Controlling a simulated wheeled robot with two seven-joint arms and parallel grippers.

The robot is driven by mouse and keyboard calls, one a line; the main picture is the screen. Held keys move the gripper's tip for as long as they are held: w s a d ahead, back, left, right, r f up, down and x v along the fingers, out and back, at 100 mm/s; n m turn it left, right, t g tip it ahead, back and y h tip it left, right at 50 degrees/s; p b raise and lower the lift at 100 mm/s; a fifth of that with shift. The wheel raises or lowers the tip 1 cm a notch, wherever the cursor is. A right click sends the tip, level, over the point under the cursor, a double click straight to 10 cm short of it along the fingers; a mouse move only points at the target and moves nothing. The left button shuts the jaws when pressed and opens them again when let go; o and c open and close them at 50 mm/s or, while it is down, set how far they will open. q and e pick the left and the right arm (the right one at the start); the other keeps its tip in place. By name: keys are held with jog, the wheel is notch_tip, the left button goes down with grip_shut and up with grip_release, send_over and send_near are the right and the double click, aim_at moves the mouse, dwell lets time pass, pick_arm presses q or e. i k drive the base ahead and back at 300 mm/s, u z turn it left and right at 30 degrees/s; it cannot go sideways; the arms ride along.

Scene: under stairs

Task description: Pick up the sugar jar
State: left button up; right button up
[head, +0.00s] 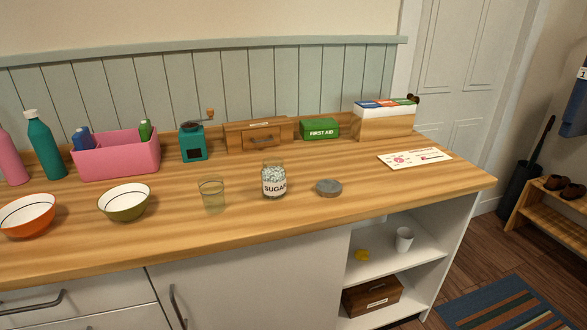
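Neither of my grippers shows in the head view.
A drinking glass (212,195) stands close left of the jar. Bowls (125,202) stand left. The counter in front of the jar is clear.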

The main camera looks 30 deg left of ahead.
aim_at(273, 171)
jog(key=i, duration=0.9)
jog(key=u, duration=2.6)
